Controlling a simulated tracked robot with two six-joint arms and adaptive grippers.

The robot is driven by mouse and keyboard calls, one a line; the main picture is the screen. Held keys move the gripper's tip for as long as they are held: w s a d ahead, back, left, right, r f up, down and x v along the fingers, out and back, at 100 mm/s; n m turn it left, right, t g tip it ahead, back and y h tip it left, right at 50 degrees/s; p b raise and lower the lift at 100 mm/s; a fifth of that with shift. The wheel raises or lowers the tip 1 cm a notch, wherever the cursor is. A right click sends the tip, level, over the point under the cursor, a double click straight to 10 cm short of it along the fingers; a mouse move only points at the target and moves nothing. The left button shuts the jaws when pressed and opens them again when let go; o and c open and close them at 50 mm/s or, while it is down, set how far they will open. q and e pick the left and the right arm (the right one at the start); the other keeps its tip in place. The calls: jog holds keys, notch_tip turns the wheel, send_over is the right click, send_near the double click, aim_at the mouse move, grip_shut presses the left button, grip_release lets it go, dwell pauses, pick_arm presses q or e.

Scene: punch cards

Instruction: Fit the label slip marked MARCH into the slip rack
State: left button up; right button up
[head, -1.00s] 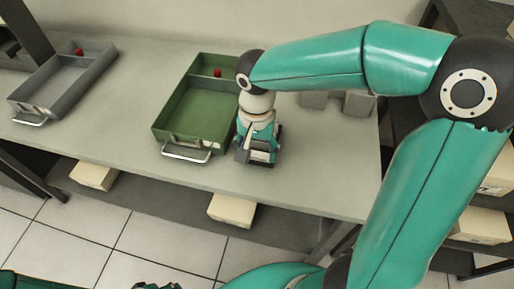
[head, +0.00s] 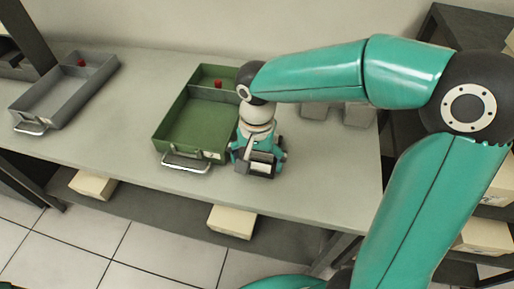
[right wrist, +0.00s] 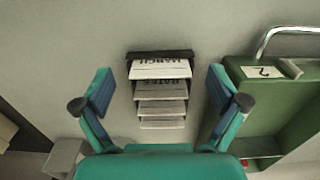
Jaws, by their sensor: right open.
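A dark slip rack (right wrist: 160,55) stands on the bench, seen from above in the right wrist view. White slips sit in a stepped row at it. The slip marked MARCH (right wrist: 160,69) is at the rack's dark end, its lettering upside down and partly covered by the rack's edge. The slip behind it seems to read RATES (right wrist: 160,90). My right gripper (right wrist: 160,92) is open, with one finger on either side of the row, apart from the slips. In the head view my right gripper (head: 259,160) hides part of the rack. My left gripper is out of view.
A green tray (head: 160,140) with a handle and a card marked "?" (right wrist: 262,72) stands close beside the rack. A grey tray (head: 45,119) lies far left. Grey blocks (head: 358,114) stand behind my right arm. Bare bench lies between the trays.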

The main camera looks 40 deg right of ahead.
aim_at(256, 171)
notch_tip(256, 171, up, 12)
jog(key=shift+f, duration=0.2)
dwell(0.4)
jog(key=shift+r, duration=0.1)
